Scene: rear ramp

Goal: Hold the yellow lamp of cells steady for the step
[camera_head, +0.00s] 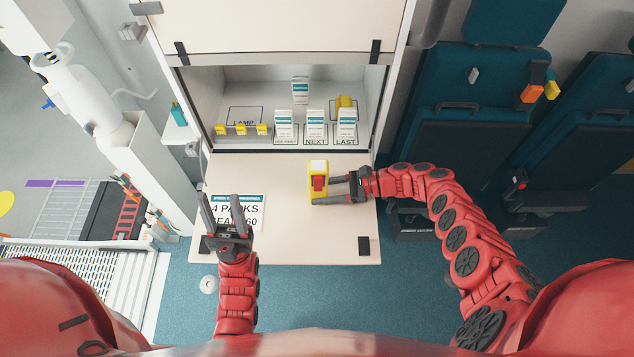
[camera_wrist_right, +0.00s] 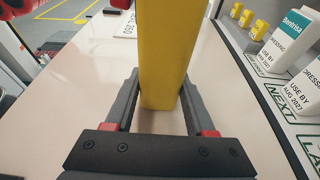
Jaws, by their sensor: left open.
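The yellow lamp (camera_head: 318,168) stands upright on the pale fold-down shelf, with a red part on its face. In the right wrist view its plain yellow side (camera_wrist_right: 163,50) rises between my fingers. My right gripper (camera_head: 325,190) reaches in from the right, one finger on each side of the lamp's lower part, and looks shut on it; in the head view the lamp hides part of the far finger. My left gripper (camera_head: 220,195) is open and empty, over the left of the shelf in front of a printed card (camera_head: 250,203), apart from the lamp.
Behind the fold-down shelf (camera_head: 300,245), an open cabinet holds several white dressing packs (camera_head: 300,90), small yellow blocks (camera_head: 240,129) on the left and a yellow item (camera_head: 344,102) at the back right. Dark teal seats (camera_head: 460,80) stand right. The shelf's front middle is clear.

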